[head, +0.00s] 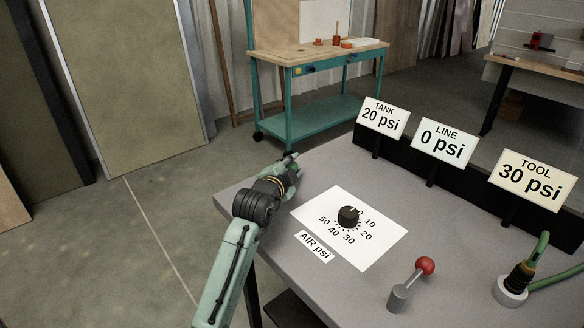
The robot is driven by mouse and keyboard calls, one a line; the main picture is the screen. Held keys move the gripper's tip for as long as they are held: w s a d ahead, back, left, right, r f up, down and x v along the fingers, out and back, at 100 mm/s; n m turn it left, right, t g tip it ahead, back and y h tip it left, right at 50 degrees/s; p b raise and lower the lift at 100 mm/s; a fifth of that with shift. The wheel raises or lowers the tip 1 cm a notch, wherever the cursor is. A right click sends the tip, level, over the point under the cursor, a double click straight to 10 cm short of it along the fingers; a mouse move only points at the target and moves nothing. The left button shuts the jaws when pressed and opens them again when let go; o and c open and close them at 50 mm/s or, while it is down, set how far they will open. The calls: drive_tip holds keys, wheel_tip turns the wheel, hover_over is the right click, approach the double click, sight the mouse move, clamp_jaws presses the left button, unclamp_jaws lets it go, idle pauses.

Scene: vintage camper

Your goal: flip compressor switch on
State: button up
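No part labelled as a compressor switch can be made out in the head view. On the grey table (345,160), a black round knob (348,216) sits on a white dial sheet marked AIR psi. A lever with a red ball (425,266) stands on a grey base at the table's front right, leaning right. My gripper (290,160) is at the table's far left edge, left of the dial sheet and apart from the knob and lever. Its fingers are small and partly hidden by my wrist, so I cannot tell whether they are open.
Signs along the back read TANK 20 psi (383,117), LINE 0 psi (443,141) and TOOL 30 psi (532,180). A green hose with a fitting (518,278) rises at the right. A teal workbench (318,55) stands behind. Open floor lies left of the table.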

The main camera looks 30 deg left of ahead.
clamp_jaws()
